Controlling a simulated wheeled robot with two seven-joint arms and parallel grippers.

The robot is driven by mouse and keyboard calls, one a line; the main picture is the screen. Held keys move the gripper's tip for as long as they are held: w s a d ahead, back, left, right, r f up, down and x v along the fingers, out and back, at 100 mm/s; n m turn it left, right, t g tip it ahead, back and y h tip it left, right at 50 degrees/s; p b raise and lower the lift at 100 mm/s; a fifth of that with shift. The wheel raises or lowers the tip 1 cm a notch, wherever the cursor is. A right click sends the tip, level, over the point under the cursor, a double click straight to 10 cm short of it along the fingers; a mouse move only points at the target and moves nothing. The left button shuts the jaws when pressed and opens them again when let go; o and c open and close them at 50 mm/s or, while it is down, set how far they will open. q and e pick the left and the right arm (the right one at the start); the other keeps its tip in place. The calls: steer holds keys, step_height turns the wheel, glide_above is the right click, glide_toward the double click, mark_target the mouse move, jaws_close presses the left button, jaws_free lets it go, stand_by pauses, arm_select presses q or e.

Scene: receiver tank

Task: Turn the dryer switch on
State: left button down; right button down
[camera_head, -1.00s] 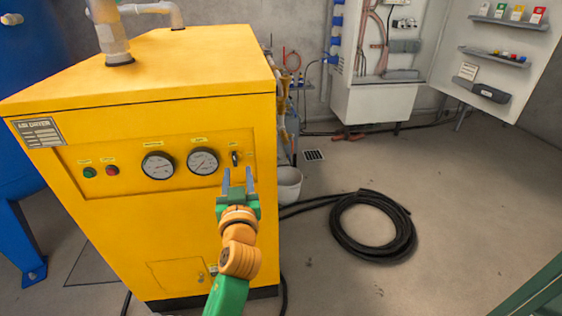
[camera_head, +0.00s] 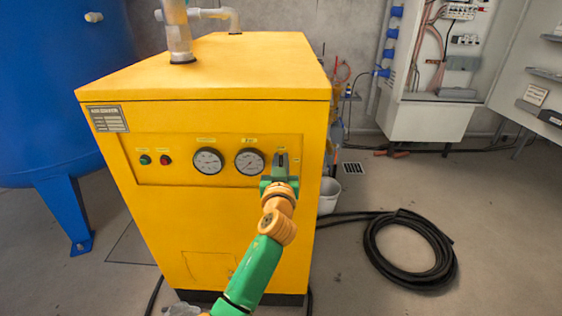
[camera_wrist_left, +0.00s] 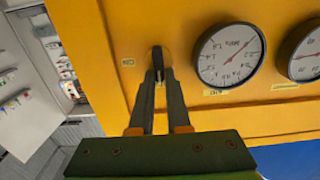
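The dryer is a yellow cabinet (camera_head: 215,225) with a front panel. Its dryer switch, a small dark lever, is at the right end of the panel and shows in the left wrist view (camera_wrist_left: 157,54). My left gripper (camera_head: 281,158) is at the switch and covers most of it in the head view. In the left wrist view its two fingers (camera_wrist_left: 160,75) are drawn close together at the lever, with the lever's top just past the tips. They appear shut on it; the exact contact is hidden. The lever's on or off position is unclear. My right gripper is not in view.
Two round gauges (camera_head: 208,161) and green and red buttons (camera_head: 145,160) are left of the switch. A blue tank (camera_head: 60,100) stands left. A white bucket (camera_head: 328,196) and black hose coil (camera_head: 410,250) are on the floor right. An open electrical cabinet (camera_head: 430,115) is behind.

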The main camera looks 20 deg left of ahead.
arm_select(q)
steer(key=shift+m, duration=0.3)
steer(key=shift+w+d+f+m+p, duration=0.1)
steer(key=shift+d+f+m+p, duration=0.25)
steer(key=shift+m, duration=2.5)
steer(key=shift+w+d+f+m+p, duration=0.1)
steer(key=shift+d+f+m+p, duration=0.2)
steer(key=shift+m, duration=2.6)
steer(key=shift+w+d+f+m+p, duration=0.1)
steer(key=shift+d+f+m+p, duration=0.2)
steer(key=shift+m, duration=2.55)
steer(key=c, duration=0.9)
jaws_free()
